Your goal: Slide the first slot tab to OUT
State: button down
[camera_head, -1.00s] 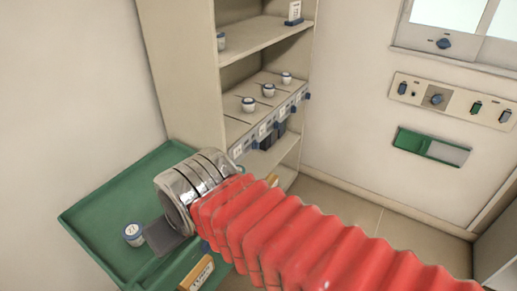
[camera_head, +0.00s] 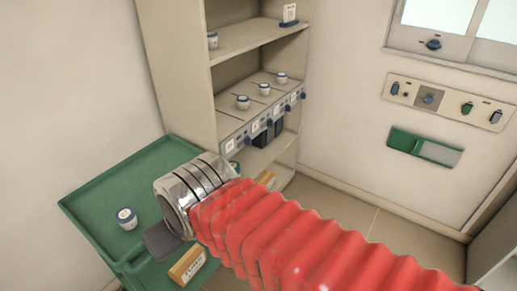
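A shelf unit (camera_head: 182,75) stands behind my arm. Its middle shelf has a front strip (camera_head: 262,128) with white numbered labels and several small blue tabs (camera_head: 269,122). The labels are too small to read, and I cannot tell which position each tab is in. Several white jars with blue lids (camera_head: 264,89) stand on that shelf above the strip. My gripper (camera_head: 160,241) shows as a dark grey piece at the end of the metal wrist, over the green tray. Its fingers are mostly hidden, so its opening cannot be judged. It is apart from the shelf strip.
A green tray (camera_head: 90,202) lies at the left with one lidded jar (camera_head: 127,218) on it. A wooden block with a label (camera_head: 187,266) sits at its front.

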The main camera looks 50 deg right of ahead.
aim_at(248, 140)
jog(key=k, duration=0.95)
jog(key=z, duration=0.35)
jog(key=i, duration=1.45)
jog(key=z, duration=0.05)
